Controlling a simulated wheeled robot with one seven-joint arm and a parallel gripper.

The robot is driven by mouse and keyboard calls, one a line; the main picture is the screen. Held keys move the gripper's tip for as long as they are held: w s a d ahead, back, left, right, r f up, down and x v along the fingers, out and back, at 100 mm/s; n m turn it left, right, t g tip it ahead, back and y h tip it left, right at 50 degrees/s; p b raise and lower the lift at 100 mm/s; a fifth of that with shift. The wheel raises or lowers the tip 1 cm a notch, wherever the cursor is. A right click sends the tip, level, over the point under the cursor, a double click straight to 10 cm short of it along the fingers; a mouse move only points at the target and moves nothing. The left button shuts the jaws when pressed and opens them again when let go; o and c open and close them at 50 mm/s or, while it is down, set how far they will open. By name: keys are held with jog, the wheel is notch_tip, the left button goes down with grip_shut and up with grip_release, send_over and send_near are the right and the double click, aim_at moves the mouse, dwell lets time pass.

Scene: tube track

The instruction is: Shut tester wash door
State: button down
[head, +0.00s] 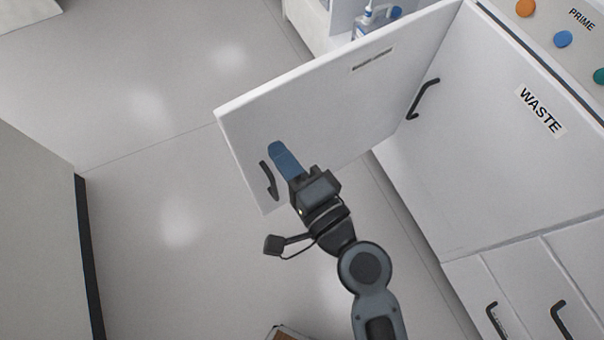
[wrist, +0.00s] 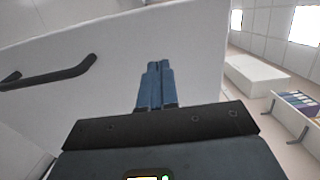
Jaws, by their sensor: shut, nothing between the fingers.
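A white door (head: 325,95) stands swung open from the white cabinet front, its hinge side at the upper right. It has a black handle (head: 268,180) near its free edge and a small label, too small to read. My gripper (head: 277,150) is shut and empty, with blue fingers over the door face just right of the handle. In the wrist view the shut fingers (wrist: 154,68) point at the white door panel (wrist: 105,55), with the black handle (wrist: 50,74) to their left. I cannot tell whether the fingertips touch the panel.
A WASTE door (head: 480,140) with its own handle sits beside the open door. Coloured buttons (head: 563,39) and a PRIME label are above it. Lower fronts with handles (head: 560,318) are at bottom right. Clear floor (head: 150,200) lies left; a grey block (head: 35,240) bounds it.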

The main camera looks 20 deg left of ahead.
aim_at(263, 133)
jog(key=shift+x, duration=1.45)
